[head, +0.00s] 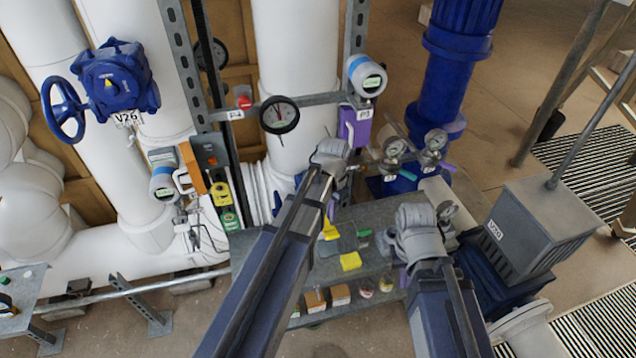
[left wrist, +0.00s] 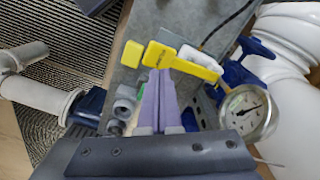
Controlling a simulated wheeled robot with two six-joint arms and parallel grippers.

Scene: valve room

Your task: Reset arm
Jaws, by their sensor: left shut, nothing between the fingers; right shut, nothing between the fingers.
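My left arm reaches up from the bottom middle of the head view. My left gripper (head: 335,155) is in front of the pipework, below the round black-rimmed gauge. In the left wrist view its two lilac fingers (left wrist: 160,105) are together with nothing between them. Yellow tags (left wrist: 185,62) show beyond the fingertips. My right arm comes in from the bottom right of the middle. My right gripper (head: 420,220) is over the right part of the grey shelf unit, shut and empty. Its fingertips are mostly hidden by its own wrist.
A grey shelf unit (head: 290,247) holds yellow and green items below my arms. A blue valve with handwheel (head: 68,110) is at upper left. A black-rimmed gauge (head: 279,115) hangs at centre. A grey box (head: 545,225) stands at right. Open floor (head: 500,100) lies at upper right.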

